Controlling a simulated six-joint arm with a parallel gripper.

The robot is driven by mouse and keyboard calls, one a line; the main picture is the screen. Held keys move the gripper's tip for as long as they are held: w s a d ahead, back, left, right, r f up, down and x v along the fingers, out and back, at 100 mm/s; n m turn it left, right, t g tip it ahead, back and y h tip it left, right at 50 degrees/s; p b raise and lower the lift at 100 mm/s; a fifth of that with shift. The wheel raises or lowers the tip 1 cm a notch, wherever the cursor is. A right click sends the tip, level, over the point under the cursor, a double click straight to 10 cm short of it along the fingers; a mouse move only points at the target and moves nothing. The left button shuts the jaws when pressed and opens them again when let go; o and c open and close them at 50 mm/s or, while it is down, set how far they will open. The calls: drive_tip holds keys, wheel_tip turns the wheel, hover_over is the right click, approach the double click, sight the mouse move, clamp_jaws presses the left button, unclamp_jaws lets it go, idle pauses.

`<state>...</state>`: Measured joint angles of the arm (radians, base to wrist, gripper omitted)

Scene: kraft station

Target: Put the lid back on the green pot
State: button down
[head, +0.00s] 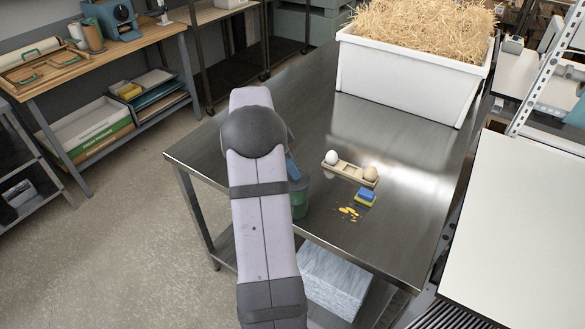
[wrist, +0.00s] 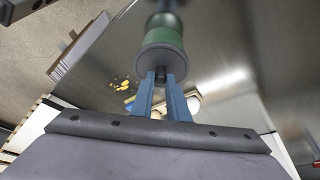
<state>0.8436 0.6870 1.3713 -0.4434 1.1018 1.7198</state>
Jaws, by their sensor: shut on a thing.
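The green pot (head: 299,198) stands near the left front part of the metal table, mostly hidden behind my arm in the head view. In the wrist view the green pot (wrist: 163,36) lies straight beyond my fingers. My gripper (wrist: 160,80) is shut on the dark knob of the lid (wrist: 160,61), a round grey disc. The lid is in line with the pot and looks close against its end. I cannot tell whether it is fully seated. In the head view the lid is hidden by my arm.
A wooden egg holder (head: 350,172) with a white egg (head: 331,157) and a brown egg (head: 370,174) is right of the pot. A blue and yellow sponge (head: 366,196) and yellow scraps (head: 348,213) lie nearby. A white straw-filled tub (head: 405,80) stands behind.

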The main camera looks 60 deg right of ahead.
drive_tip(key=c, duration=1.2)
unclamp_jaws()
drive_tip(key=shift+o, duration=0.2)
drive_tip(key=shift+r, duration=0.2)
drive_tip(key=shift+r+p, duration=2.2)
drive_tip(key=shift+r, duration=1.15)
clamp_jaws()
drive_tip(key=shift+f+b, duration=2.5)
drive_tip(key=shift+f, duration=0.65)
